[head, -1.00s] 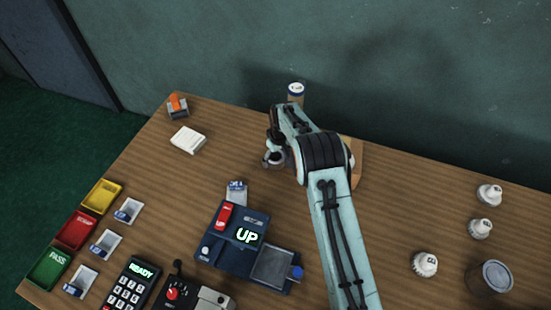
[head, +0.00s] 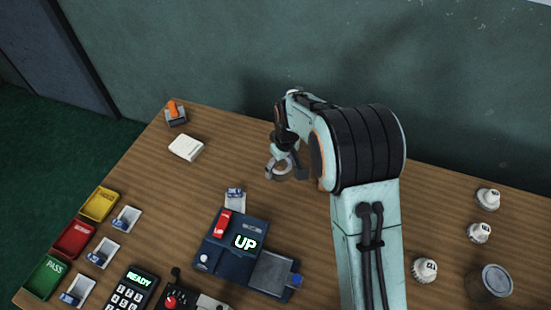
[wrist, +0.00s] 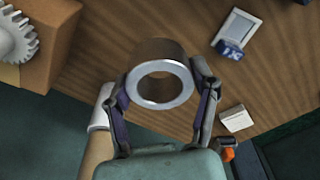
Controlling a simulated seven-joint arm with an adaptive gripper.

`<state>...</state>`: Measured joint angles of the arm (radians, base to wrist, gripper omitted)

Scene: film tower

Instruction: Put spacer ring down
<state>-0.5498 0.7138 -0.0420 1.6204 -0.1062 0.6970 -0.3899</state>
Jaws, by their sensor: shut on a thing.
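The spacer ring (wrist: 158,50) is a thick grey metal ring with a wide open hole. My gripper (wrist: 164,88) is shut on it, with one finger on each side of its outer wall in the wrist view. In the head view the ring (head: 283,165) shows at the end of my gripper (head: 284,172), over the back middle of the wooden table (head: 225,165). I cannot tell its exact height above the table. Part of the ring is hidden by the fingers.
A blue device (head: 228,260) reading UP stands in front, with a small white tray (head: 235,205) behind it. A white block (head: 186,148) and an orange-topped holder (head: 176,115) are back left. A toothed white wheel (wrist: 14,40) shows by a brown block (wrist: 58,40).

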